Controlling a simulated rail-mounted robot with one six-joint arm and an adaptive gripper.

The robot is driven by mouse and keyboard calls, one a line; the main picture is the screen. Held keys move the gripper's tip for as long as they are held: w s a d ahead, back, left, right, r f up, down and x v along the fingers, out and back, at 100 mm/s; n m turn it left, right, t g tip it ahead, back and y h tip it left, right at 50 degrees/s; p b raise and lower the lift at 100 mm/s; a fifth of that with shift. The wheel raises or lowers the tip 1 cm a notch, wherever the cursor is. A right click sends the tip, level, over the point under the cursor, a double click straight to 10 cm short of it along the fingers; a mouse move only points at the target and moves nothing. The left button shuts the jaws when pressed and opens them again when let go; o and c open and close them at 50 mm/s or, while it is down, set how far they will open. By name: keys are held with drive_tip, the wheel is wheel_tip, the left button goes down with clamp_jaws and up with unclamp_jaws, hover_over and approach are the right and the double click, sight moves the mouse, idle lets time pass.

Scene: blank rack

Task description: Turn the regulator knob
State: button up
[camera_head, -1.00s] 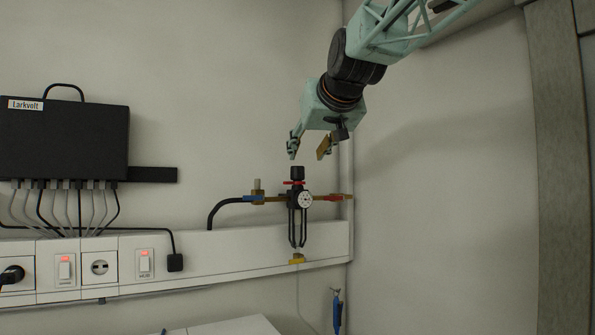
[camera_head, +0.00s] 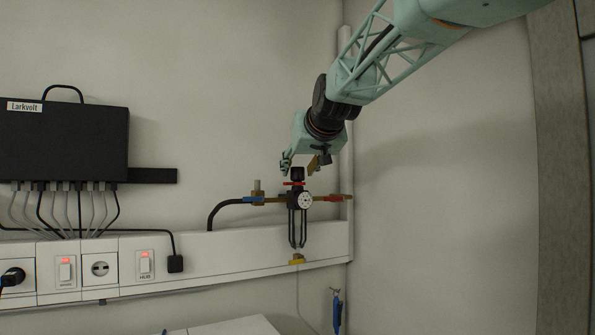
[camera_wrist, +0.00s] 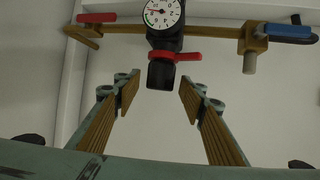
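The regulator (camera_head: 297,215) is mounted upright at the right end of the white wall trunking, with a round gauge (camera_head: 306,200) on its front. Its black knob (camera_head: 297,173) is on top, above a red ring (camera_head: 293,183). In the wrist view the knob (camera_wrist: 161,75) lies just beyond and between the fingertips, with the red ring (camera_wrist: 175,57) behind it. My gripper (camera_head: 300,163) is at the knob's top, coming from above. In the wrist view my gripper (camera_wrist: 158,88) is open, its two padded fingers apart, and I see no contact with the knob.
A vertical pipe (camera_head: 346,120) stands close behind. A black box (camera_head: 65,140) with cables hangs at the left. The right wall is bare.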

drive_tip(key=shift+x, duration=1)
drive_tip(key=c, duration=0.9)
drive_tip(key=shift+n+g+y+b, duration=0.6)
drive_tip(key=shift+n+y+b, duration=0.75)
drive_tip(key=shift+b, duration=1.6)
drive_tip(key=shift+d+n+g+y+b, duration=0.1)
drive_tip(key=shift+n+g+y+b, duration=0.95)
drive_tip(key=shift+b, duration=0.65)
drive_tip(key=shift+n+y, duration=0.4)
drive_tip(key=shift+n, duration=0.1)
drive_tip(key=shift+n+g+y, duration=0.7)
drive_tip(key=shift+n+g, duration=0.2)
drive_tip(key=shift+g, duration=0.15)
drive_tip(key=n+g+y+p, duration=0.1)
drive_tip(key=n+g+p, duration=0.1)
drive_tip(key=p, duration=0.1)
drive_tip(key=shift+r, duration=0.1)
drive_tip(key=shift+n+g+y+p, duration=0.3)
drive_tip(key=shift+n+g+p, duration=0.3)
